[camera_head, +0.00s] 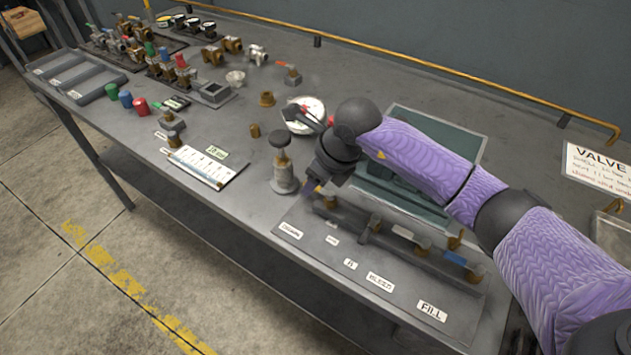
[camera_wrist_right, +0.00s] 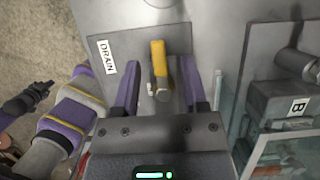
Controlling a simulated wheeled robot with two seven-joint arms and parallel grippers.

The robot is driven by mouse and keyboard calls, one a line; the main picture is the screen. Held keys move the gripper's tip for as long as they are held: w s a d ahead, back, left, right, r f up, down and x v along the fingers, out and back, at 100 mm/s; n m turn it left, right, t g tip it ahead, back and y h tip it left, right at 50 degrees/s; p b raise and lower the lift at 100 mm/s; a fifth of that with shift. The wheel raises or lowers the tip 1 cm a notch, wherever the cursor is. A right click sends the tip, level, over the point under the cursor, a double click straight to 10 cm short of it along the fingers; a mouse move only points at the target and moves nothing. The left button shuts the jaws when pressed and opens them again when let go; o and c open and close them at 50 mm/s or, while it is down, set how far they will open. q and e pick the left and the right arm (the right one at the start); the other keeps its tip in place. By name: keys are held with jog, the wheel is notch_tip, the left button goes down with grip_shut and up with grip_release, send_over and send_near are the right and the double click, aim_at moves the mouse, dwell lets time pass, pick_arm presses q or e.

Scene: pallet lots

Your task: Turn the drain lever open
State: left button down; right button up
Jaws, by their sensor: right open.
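The drain lever (camera_wrist_right: 158,60) is a yellow handle on a metal stem in the right wrist view, beside a white label (camera_wrist_right: 106,57) reading DRAIN. My right gripper (camera_head: 318,187) is over the left end of the valve manifold (camera_head: 395,238) in the head view. In the right wrist view its two purple fingers are apart, one on each side of the lever, with visible gaps. In the head view the lever is mostly hidden by my right wrist. A dark, purple-jointed arm end, apparently my left gripper (camera_wrist_right: 36,97), is small at the wrist view's left; its jaws are unclear.
A white chart (camera_head: 205,168) lies to the left.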

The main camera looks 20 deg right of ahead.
jog(key=shift+f, duration=0.2)
grip_shut()
